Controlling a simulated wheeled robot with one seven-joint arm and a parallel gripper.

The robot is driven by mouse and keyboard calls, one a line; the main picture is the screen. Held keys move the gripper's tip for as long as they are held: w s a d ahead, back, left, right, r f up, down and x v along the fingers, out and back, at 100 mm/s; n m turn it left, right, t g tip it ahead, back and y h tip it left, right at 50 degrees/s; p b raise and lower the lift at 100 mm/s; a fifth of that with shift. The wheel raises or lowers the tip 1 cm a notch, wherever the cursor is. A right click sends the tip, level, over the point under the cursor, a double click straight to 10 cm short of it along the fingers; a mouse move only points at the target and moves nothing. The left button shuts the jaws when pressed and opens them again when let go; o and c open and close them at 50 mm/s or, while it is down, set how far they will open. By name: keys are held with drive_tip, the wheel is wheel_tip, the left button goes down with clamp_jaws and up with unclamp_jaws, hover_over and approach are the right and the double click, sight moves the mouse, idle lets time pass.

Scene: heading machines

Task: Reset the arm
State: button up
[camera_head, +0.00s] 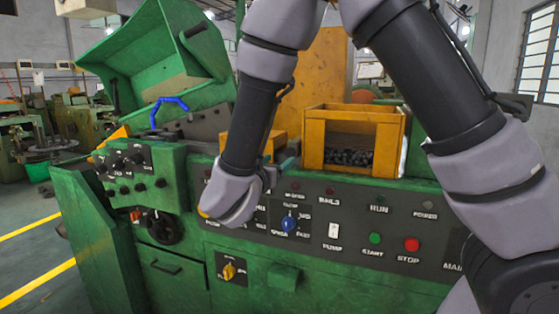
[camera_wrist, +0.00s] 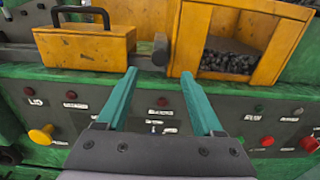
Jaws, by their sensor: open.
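My arm reaches down in front of the green heading machine (camera_head: 330,280) in the head view. In the wrist view my gripper (camera_wrist: 160,88) shows two green fingers spread apart with nothing between them. The fingers point toward the machine's ledge, above the dark control panel (camera_wrist: 160,115). In the head view my forearm and wrist hide part of the panel, and the fingers are mostly hidden.
A yellow open-front bin (camera_head: 312,140) with dark small parts stands on the ledge. A yellow box with a black handle (camera_wrist: 85,45) is left of it. A blue lever (camera_head: 168,105), a green raised cover (camera_head: 155,60), a yellow knob (camera_head: 229,271) and a red button (camera_head: 411,245) are nearby.

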drive_tip(key=s+d+r+m+g+h, duration=0.1)
drive_tip(key=s+d+r+m+g, duration=0.15)
drive_tip(key=d+m+g, duration=0.8)
drive_tip(key=s+d+r+m+g+h, duration=0.1)
drive_tip(key=s+d+m+g, duration=0.2)
drive_tip(key=d+m, duration=0.85)
drive_tip(key=s+d+r+m+g+y, duration=0.1)
drive_tip(key=s+d+m+g+y, duration=0.1)
drive_tip(key=s+d+m+y, duration=0.35)
drive_tip(key=s+r+m+t+y, duration=0.3)
drive_tip(key=r+m+t+y, duration=0.1)
drive_tip(key=r+m, duration=0.4)
drive_tip(key=shift+a+m+t+y, duration=0.3)
drive_tip(key=shift+m+t+y, duration=0.05)
drive_tip(key=shift+t, duration=0.5)
